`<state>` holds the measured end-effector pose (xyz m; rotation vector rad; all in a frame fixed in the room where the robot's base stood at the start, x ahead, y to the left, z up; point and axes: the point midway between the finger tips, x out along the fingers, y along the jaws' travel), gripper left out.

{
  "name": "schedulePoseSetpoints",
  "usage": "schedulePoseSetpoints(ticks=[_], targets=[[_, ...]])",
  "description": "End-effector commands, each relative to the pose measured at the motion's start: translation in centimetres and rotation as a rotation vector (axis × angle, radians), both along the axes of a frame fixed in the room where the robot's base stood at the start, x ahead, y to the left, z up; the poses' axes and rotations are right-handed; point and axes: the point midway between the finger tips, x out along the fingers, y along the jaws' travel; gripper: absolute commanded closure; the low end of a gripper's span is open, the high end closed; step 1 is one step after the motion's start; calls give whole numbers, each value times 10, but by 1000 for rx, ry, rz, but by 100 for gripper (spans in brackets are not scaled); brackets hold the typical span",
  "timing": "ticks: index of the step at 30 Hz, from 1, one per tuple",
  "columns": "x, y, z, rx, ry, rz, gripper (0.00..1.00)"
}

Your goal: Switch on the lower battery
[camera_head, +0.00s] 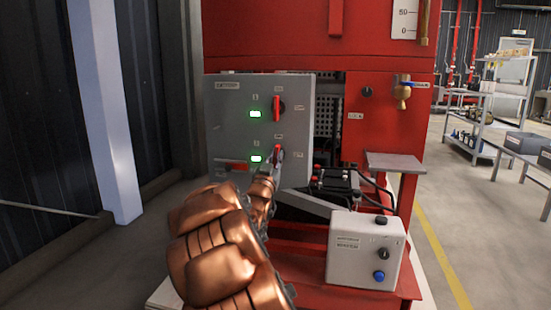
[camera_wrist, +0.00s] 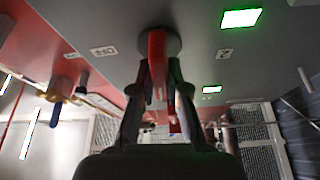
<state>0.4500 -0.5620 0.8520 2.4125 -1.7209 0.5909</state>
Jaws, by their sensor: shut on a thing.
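The grey battery panel (camera_head: 232,137) carries two red rotary switches. The upper switch (camera_head: 277,108) has its red handle upright. The lower switch (camera_head: 278,153) is partly hidden by my gripper (camera_head: 272,167). In the wrist view, the lower switch's red handle (camera_wrist: 157,58) stands out from its dark round base, between the fingers of my gripper (camera_wrist: 158,92), which is shut on it. The green lamp (camera_head: 256,159) beside the lower switch is lit; it also shows in the wrist view (camera_wrist: 241,18). The upper green lamp (camera_head: 255,114) is lit too.
A white control box (camera_head: 363,250) with a blue button stands at the lower right. Black batteries (camera_head: 335,184) with cables sit right of the panel. A brass valve (camera_head: 402,92) hangs on the red cabinet. A white post (camera_head: 105,120) stands at left.

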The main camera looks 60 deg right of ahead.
Motion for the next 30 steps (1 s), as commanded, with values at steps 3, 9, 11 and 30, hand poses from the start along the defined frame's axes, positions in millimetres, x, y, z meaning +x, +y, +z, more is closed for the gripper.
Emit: schedulePoseSetpoints(ticks=[3, 9, 11, 30], targets=[[0, 0, 2, -4, 16, 1, 100], [-1, 0, 5, -28, 82, -1, 100], [-1, 0, 4, -35, 103, -1, 100], [0, 0, 1, -51, 133, -1, 68]])
